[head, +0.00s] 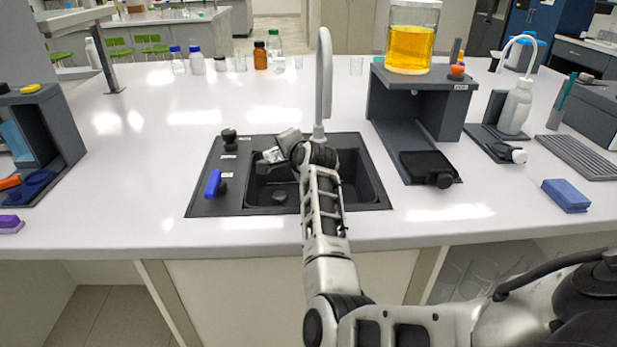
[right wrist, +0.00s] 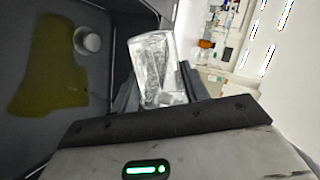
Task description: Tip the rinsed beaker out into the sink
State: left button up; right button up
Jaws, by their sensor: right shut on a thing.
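The clear glass beaker (head: 270,155) is over the left part of the dark sink (head: 360,202) in the head view, tilted on its side. My right gripper (head: 283,150) is shut on it. In the right wrist view the beaker (right wrist: 153,65) sits between the fingers of the gripper (right wrist: 160,92), and I see no coloured liquid in it. A yellow-green patch of liquid (right wrist: 48,75) lies on the dark sink floor beside a round grey drain (right wrist: 88,39). My left gripper is not in view.
A tall grey faucet (head: 324,75) stands behind the sink. A blue-handled control (head: 213,184) and a black knob (head: 229,135) are on the sink's left panel. A stand (head: 432,100) with a yellow-filled vessel (head: 409,45) is to the right.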

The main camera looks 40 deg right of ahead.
pick_arm(q)
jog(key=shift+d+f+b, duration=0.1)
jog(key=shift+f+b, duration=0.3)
jog(key=shift+b, duration=0.25)
pick_arm(e)
jog(key=shift+r+m, duration=0.1)
jog(key=shift+m, duration=0.2)
jog(key=b, duration=0.1)
jog(key=s+d+y+b, duration=0.1)
jog(key=shift+d+m+t+b, duration=0.3)
jog(key=shift+m+b, duration=0.05)
jog(key=shift+m, duration=0.05)
jog(key=shift+d+r, duration=0.1)
jog(key=shift+r, duration=0.2)
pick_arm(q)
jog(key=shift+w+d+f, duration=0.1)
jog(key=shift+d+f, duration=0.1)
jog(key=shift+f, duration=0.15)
pick_arm(e)
jog(key=shift+m+t, duration=0.4)
jog(key=shift+m, duration=0.1)
pick_arm(q)
jog(key=shift+p, duration=0.35)
pick_arm(e)
jog(key=shift+y, duration=0.3)
jog(key=shift+d+r+m+t, duration=0.15)
jog(key=shift+m+t, duration=0.25)
jog(key=shift+m, duration=0.3)
jog(key=shift+y, duration=0.4)
